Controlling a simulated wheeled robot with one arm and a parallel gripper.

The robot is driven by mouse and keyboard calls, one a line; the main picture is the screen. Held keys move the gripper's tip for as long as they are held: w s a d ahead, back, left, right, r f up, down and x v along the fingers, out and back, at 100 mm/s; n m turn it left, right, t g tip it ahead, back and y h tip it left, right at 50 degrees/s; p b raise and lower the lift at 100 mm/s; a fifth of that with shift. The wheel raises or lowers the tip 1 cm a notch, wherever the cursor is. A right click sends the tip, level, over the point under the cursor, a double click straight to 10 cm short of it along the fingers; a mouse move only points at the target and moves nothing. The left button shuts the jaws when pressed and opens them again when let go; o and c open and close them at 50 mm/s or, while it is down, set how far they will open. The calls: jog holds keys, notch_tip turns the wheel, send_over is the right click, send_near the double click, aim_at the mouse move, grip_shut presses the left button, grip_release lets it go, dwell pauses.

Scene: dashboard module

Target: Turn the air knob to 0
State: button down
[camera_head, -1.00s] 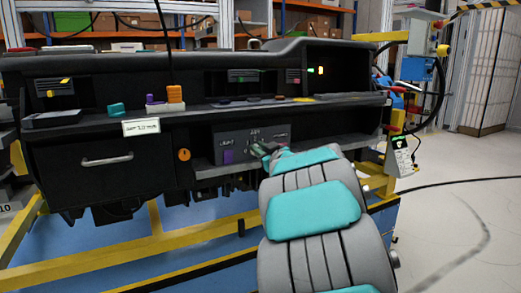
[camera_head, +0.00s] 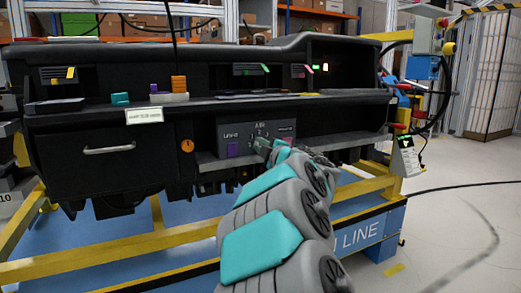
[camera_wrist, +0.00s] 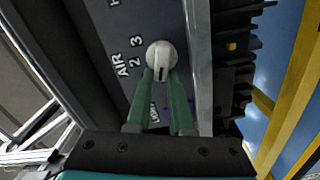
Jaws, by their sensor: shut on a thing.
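The dark control panel (camera_head: 230,133) has an AIR label in its middle and a purple piece at its left. The air knob (camera_wrist: 160,52) is round and pale, with a dark mark on its side toward my fingers, in the wrist view. The digits 2 and 3 show beside it; the 0 cannot be made out. My gripper (camera_wrist: 164,76) is shut on the air knob, with its two green fingers at the knob's lower part. In the head view my gripper (camera_head: 268,148) is at the panel and hides the knob.
A shelf edge (camera_head: 215,163) runs just below the panel. An orange round knob (camera_head: 187,146) and a drawer handle (camera_head: 110,149) are to the left. A yellow frame (camera_head: 120,265) stands below the dashboard. Open floor lies to the right.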

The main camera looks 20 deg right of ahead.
jog(key=n, duration=0.1)
jog(key=n+b, duration=0.1)
jog(key=n, duration=0.1)
jog(key=shift+f+n+b, duration=0.25)
jog(key=shift+n+b, duration=0.05)
jog(key=shift+r, duration=0.1)
dwell(0.4)
jog(key=c, duration=0.8)
grip_release()
jog(key=shift+d, duration=0.1)
jog(key=shift+w+f, duration=0.15)
jog(key=shift+f, duration=0.15)
jog(key=shift+r, duration=0.1)
jog(key=s, duration=0.7)
jog(key=shift+s, duration=0.4)
